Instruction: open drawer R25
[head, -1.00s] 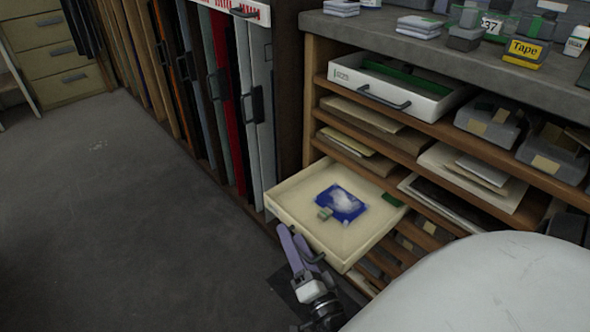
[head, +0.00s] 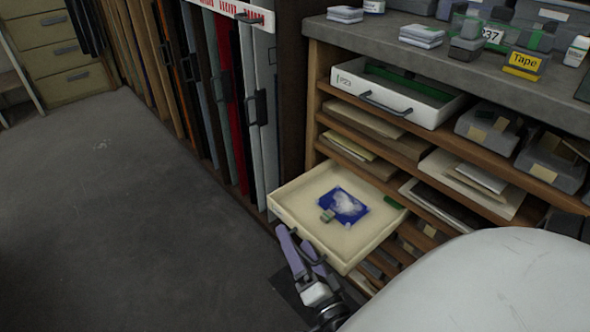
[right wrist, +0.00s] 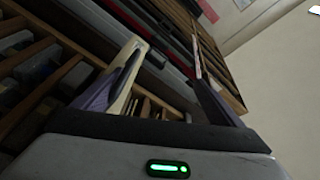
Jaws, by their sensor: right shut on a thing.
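A cream drawer (head: 306,240) stands pulled out of the wooden shelf unit, low down. I can read no label on this drawer. My right gripper (head: 299,244) is at its front, shut on its dark handle (head: 319,258), which the fingers partly hide. In the right wrist view the purple fingers (right wrist: 165,85) stand on either side, with a cream edge (right wrist: 124,84) beside the left one. My left gripper is not in view.
Above is a white drawer (head: 352,82) with a grey handle; its label looks like R23. Boxes and a Tape block (head: 524,62) stand on the grey counter (head: 400,50). Upright panels (head: 222,100) are racked to the left. The floor (head: 120,220) at left is clear.

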